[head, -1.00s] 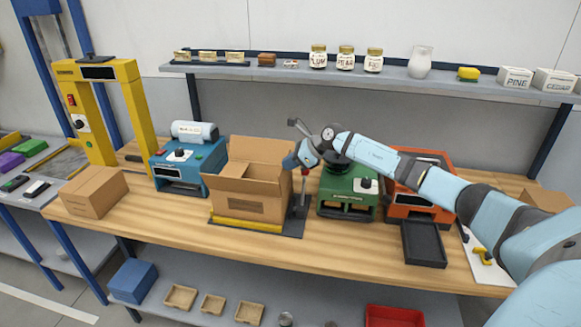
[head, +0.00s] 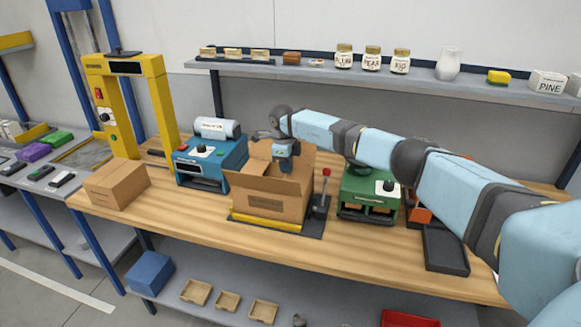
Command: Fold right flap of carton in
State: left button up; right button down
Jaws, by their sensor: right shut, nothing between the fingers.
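The open brown carton (head: 262,204) stands on a dark plate with a yellow front bar, on the wooden bench. Its back flap stands up behind the opening, and the front flap shows along the front rim. My right arm reaches in from the right, and my right gripper (head: 285,165) points down over the carton's opening, toward its right side. Its fingers are shut with nothing between them. The gripper and wrist partly cover the right flap, so its exact angle and any contact are unclear. My left gripper is out of view.
A lever with a red knob (head: 323,192) stands close to the carton's right side. A blue machine (head: 205,165) is on the left, a green machine (head: 368,195) on the right. A closed carton (head: 117,184) sits far left. A shelf (head: 400,80) with jars runs behind.

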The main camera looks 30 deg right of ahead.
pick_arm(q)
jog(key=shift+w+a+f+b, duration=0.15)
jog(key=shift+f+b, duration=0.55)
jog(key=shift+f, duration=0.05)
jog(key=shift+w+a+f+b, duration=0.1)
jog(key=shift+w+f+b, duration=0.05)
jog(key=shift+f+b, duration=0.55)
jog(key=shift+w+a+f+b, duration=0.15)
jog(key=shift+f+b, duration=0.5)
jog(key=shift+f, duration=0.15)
pick_arm(e)
jog(key=shift+g+h, duration=0.3)
jog(key=shift+g, duration=0.1)
jog(key=shift+w+a+f, duration=0.25)
jog(key=shift+f, duration=0.4)
jog(key=shift+w+a+f, duration=0.2)
jog(key=shift+w+f, duration=0.1)
jog(key=shift+f, duration=0.4)
jog(key=shift+w+a+f, duration=0.25)
jog(key=shift+f, duration=0.4)
